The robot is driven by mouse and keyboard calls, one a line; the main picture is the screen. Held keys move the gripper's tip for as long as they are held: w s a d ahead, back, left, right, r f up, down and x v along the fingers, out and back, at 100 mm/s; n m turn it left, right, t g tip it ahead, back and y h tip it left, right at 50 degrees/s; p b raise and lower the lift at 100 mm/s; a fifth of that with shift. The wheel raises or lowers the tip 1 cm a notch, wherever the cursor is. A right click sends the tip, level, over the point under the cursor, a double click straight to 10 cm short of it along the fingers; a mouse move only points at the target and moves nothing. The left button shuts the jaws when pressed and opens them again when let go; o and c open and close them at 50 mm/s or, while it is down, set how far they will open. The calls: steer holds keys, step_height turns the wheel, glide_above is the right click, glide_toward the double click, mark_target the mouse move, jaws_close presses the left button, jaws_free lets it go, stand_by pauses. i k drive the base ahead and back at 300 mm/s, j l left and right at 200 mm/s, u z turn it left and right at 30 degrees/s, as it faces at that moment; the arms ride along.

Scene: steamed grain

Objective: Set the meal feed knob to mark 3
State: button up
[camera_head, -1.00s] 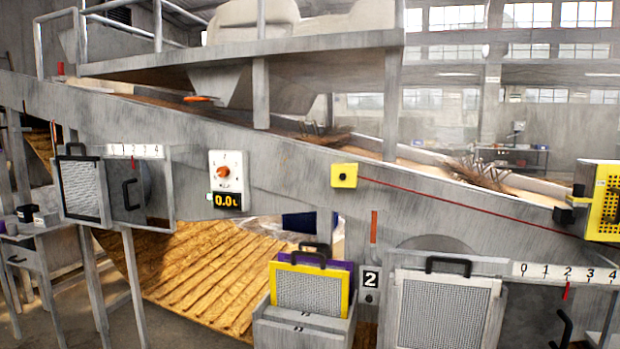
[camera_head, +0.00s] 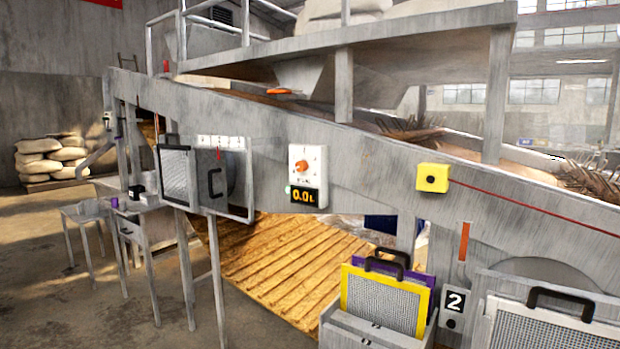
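An orange knob (camera_head: 302,166) sits on a white control plate (camera_head: 307,172) fixed to the side of the sloping grey conveyor wall. The marks around the knob are too small to read. Below it a small black display (camera_head: 306,196) shows yellow digits that look like 0.0, with a green light at its left. Whether this is the meal feed knob cannot be read from a label. My gripper is not in view.
A yellow box with a black button (camera_head: 433,178) is right of the plate. A mesh panel (camera_head: 176,178) and handled gate (camera_head: 214,183) are at left. A screen rack (camera_head: 375,332) stands in front below. Open floor (camera_head: 60,290) lies at lower left.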

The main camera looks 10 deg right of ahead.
mark_target(302, 165)
steer(key=i+j+u, duration=0.15)
steer(key=i, duration=0.4)
steer(key=i+u, duration=0.15)
steer(key=i, duration=0.45)
steer(key=i+u, duration=0.15)
steer(key=i, duration=0.4)
steer(key=i+l+u, duration=0.15)
steer(key=i, duration=0.4)
steer(key=i+l+u, duration=0.15)
steer(key=i, duration=0.4)
